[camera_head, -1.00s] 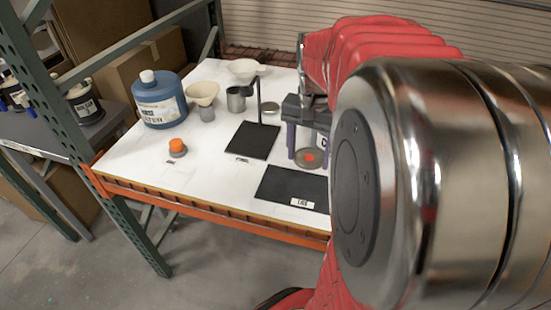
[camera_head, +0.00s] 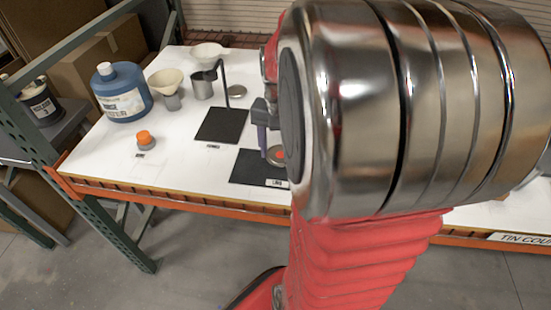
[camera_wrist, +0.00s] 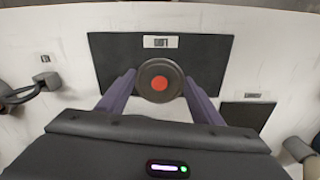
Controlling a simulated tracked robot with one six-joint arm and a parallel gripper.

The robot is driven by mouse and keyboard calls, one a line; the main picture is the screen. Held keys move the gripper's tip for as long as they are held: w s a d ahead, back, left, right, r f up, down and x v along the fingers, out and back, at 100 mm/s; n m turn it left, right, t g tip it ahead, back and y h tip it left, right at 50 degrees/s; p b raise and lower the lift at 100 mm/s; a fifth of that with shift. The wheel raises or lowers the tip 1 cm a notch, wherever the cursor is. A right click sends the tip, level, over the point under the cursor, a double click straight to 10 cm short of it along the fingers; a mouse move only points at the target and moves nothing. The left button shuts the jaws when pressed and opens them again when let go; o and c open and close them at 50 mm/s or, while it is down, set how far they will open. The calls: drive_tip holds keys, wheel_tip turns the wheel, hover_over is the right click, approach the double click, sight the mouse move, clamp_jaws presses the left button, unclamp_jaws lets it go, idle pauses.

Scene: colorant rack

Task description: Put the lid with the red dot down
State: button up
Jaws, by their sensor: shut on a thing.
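The lid with the red dot (camera_wrist: 160,83) is a dark round disc, held flat between the two purple fingers of my gripper (camera_wrist: 159,88) in the wrist view. In the head view the lid (camera_head: 276,156) shows partly at the end of my gripper (camera_head: 268,138), cut off by my arm. In the wrist view it overlaps the black mat (camera_wrist: 110,60), near one long edge of it. This mat has a small white label and also shows in the head view (camera_head: 248,166). I cannot tell whether the lid touches the mat.
A second black mat (camera_head: 222,125) with a dark post lies behind.

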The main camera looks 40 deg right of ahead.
sight(281, 156)
drive_tip(key=shift+f, duration=1.85)
drive_tip(key=shift+s+f, duration=0.1)
drive_tip(key=shift+f, duration=0.2)
drive_tip(key=shift+s+a+f, duration=0.1)
drive_tip(key=shift+s+f, duration=0.05)
drive_tip(key=shift+f, duration=0.25)
drive_tip(key=o, duration=1)
drive_tip(key=shift+r, duration=0.6)
wheel_tip(281, 156, up, 12)
drive_tip(key=shift+r, duration=0.15)
